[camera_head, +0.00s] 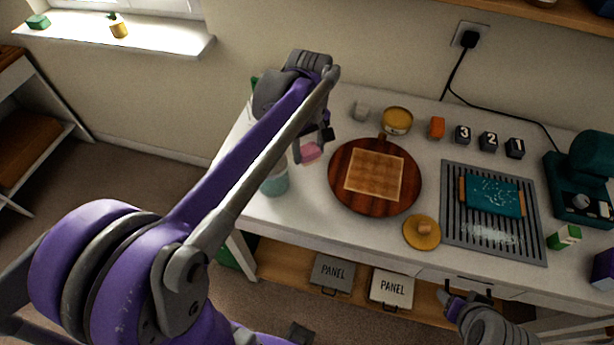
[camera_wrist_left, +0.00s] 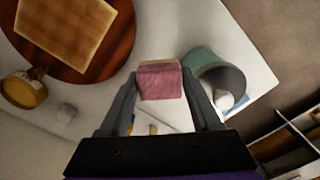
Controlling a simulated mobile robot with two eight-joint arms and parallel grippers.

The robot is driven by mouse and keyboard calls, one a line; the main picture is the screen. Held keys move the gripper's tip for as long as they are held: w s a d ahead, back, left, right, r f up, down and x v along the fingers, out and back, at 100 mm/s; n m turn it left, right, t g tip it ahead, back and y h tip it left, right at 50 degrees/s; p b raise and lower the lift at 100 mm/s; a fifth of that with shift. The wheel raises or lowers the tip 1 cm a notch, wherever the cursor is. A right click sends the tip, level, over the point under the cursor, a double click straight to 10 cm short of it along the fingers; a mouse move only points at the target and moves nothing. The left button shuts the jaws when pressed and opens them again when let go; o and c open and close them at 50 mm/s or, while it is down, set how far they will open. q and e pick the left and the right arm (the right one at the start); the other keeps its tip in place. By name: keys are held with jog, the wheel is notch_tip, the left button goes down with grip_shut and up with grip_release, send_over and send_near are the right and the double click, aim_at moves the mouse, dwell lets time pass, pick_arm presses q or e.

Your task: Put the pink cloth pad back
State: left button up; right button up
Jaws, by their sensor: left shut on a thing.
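The pink cloth pad (camera_head: 311,153) is in the jaws of my left gripper (camera_head: 310,147), over the left part of the white table. In the left wrist view the pad (camera_wrist_left: 160,82) sits between the two fingertips, its pink face showing. Whether it touches the table is hard to tell. A teal cup (camera_head: 275,183) stands close to the gripper and is partly hidden by my arm; it also shows right of the pad in the left wrist view (camera_wrist_left: 205,62). My right gripper (camera_head: 467,293) is at the table's front edge; its jaw gap is unclear.
A round wooden board (camera_head: 408,190) with a square tan panel (camera_head: 375,176) lies right of the gripper. Behind are a yellow tin (camera_head: 397,121) and a small grey piece (camera_head: 361,111). A slotted grey tray (camera_head: 450,235) holds a teal panel (camera_head: 493,195). A yellow disc (camera_head: 421,234) lies in front.

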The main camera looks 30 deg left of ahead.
aim_at(308, 183)
pick_arm(q)
notch_tip(308, 183, down, 11)
jog(key=shift+r+b, duration=0.1)
jog(key=shift+b, duration=0.25)
jog(key=shift+f, duration=0.25)
jog(key=o, duration=1.2)
jog(key=shift+r, duration=0.1)
